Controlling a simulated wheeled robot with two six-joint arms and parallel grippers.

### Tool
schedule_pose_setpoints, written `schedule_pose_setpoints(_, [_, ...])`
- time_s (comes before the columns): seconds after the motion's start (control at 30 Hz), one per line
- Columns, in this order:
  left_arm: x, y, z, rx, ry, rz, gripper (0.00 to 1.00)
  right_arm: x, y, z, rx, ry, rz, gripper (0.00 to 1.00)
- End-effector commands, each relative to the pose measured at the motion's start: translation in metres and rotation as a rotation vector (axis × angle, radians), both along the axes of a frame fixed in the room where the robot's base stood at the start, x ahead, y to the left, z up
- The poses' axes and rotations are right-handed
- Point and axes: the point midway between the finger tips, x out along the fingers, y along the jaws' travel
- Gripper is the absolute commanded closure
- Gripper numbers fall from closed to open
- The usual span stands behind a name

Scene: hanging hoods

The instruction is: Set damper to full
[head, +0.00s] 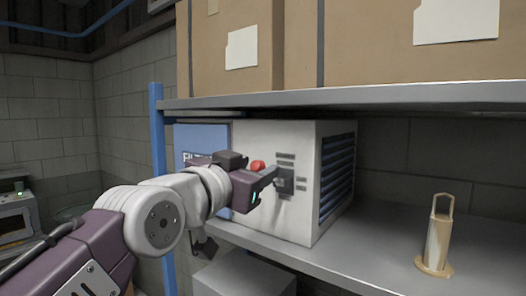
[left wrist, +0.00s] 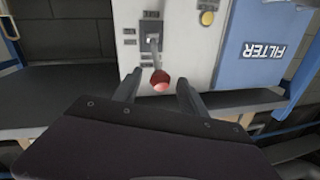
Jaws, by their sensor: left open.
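A white filter unit (head: 321,150) stands on the metal shelf and also fills the top of the left wrist view (left wrist: 175,45). Its front has a damper lever (left wrist: 153,52) in a dark slot, with small label plates around it. The lever ends in a red knob (left wrist: 160,80), which also shows in the head view (head: 258,166) beside my gripper. My left gripper (head: 272,178) is open at the unit's front. In the left wrist view its fingers (left wrist: 158,92) lie either side of the red knob, apparently not closed on it. The label wording is too small to read. My right gripper is not in view.
A blue panel marked FILTER (left wrist: 265,45) adjoins the unit. A yellow button (left wrist: 207,18) is near the lever. A blue post (head: 158,130) stands left of the shelf. Boxes (head: 380,45) sit on the upper shelf (head: 400,97). A brass-coloured object (head: 437,240) stands right.

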Motion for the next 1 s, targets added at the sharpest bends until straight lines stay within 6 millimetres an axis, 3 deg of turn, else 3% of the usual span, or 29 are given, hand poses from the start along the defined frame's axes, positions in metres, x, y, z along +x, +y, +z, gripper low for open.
schedule_pose_setpoints(0.03, [0.011, -0.005, 0.004, 0.003, 0.006, -0.001, 0.5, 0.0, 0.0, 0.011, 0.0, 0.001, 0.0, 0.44])
schedule_pose_setpoints(0.23, [0.038, -0.017, 0.002, -0.001, 0.003, 0.0, 0.5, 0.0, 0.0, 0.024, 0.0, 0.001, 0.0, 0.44])
schedule_pose_setpoints(0.57, [0.044, -0.02, -0.002, 0.0, 0.001, 0.0, 0.5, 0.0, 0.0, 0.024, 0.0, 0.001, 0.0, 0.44])
schedule_pose_setpoints(0.77, [0.044, -0.02, -0.002, 0.0, 0.001, 0.0, 1.0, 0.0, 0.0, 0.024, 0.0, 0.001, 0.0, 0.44])
schedule_pose_setpoints(1.0, [0.044, -0.02, -0.002, 0.0, 0.002, 0.0, 1.0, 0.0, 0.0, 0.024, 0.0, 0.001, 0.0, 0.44])
